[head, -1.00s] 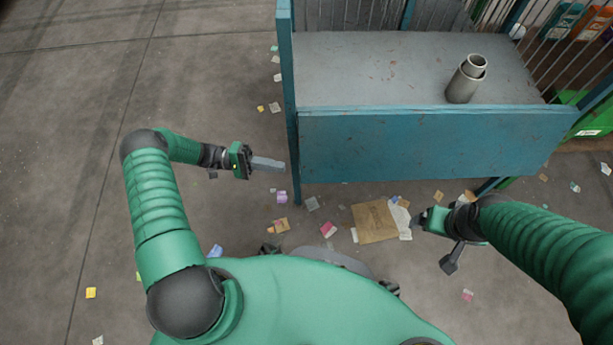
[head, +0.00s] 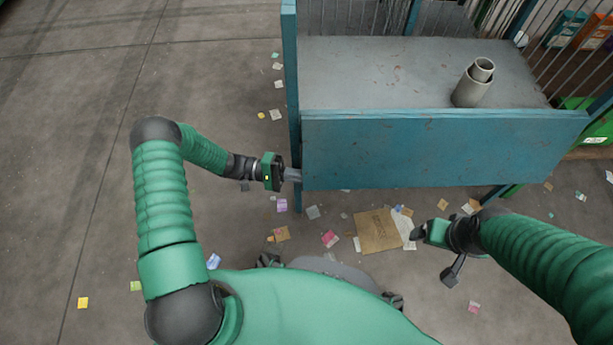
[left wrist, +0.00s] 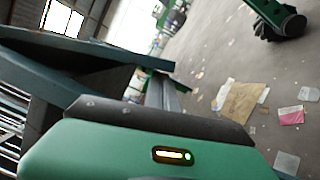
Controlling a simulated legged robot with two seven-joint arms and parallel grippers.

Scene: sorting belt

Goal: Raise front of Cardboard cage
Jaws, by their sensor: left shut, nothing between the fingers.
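The cage has a blue front panel (head: 440,150) standing upright along the near side of a grey shelf (head: 400,72). A blue post (head: 291,90) rises at its left end. My left gripper (head: 292,175) is shut and empty at the panel's lower left corner, by the post; its fingertips are partly hidden there. In the left wrist view the shut fingers (left wrist: 163,93) extend beside the blue cage frame (left wrist: 90,60); I cannot tell if they touch it. My right gripper (head: 418,240) hangs low, front right of the panel; its fingers are unclear.
A flat cardboard piece (head: 378,231) and scattered paper litter lie on the floor below. A green bin (head: 590,120) is at the right. The floor to the left is mostly clear.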

